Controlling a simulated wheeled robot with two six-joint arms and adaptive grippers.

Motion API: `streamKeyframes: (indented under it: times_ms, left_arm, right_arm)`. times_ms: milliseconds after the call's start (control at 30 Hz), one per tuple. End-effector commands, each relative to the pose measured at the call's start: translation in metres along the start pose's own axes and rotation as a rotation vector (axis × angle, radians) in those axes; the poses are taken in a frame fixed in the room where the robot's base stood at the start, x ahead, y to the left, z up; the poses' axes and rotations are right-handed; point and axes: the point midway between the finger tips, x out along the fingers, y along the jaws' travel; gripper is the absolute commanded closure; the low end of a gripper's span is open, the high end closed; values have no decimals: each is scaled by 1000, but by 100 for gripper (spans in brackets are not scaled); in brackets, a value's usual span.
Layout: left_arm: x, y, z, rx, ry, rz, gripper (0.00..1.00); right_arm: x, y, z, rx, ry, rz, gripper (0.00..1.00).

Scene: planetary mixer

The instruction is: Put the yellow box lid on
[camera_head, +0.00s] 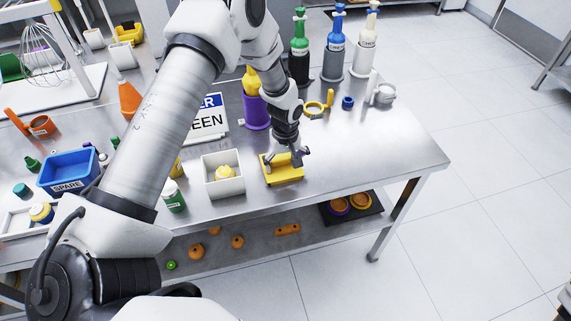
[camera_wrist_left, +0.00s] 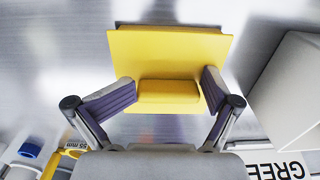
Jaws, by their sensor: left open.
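The yellow lid (camera_head: 284,175) lies near the front edge of the metal table, a flat plate with a raised block handle. In the left wrist view the lid (camera_wrist_left: 170,55) shows its handle (camera_wrist_left: 168,92) between my fingers. My left gripper (camera_head: 285,158) is open above the lid, one finger on each side of the handle; it also shows in the left wrist view (camera_wrist_left: 170,93). I cannot tell whether the fingers touch the handle. My right gripper is not in view.
A purple pot (camera_head: 256,112) stands behind the white box. Bottles (camera_head: 334,55) stand at the back. A yellow ring-shaped item (camera_head: 314,110), a blue ring (camera_head: 347,102) and a white cup (camera_head: 383,95) are right of my gripper. The table's right front is clear.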

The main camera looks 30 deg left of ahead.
Motion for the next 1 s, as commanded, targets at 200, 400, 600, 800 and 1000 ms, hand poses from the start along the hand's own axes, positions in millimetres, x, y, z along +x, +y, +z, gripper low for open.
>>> streamKeyframes:
  times_ms: [200,400,600,800,1000]
  left_arm:
    - [3,-1,1,-1,-1,1,42]
    - [4,-1,1,-1,-2,1,54]
    - [4,-1,1,-1,-1,1,53]
    - [1,-1,1,-1,-1,2,68]
    - [-16,0,0,-2,1,5,100]
  right_arm:
    - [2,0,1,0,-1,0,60]
    - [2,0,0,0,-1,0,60]
    - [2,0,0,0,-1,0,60]
    - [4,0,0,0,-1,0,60]
    - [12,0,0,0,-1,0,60]
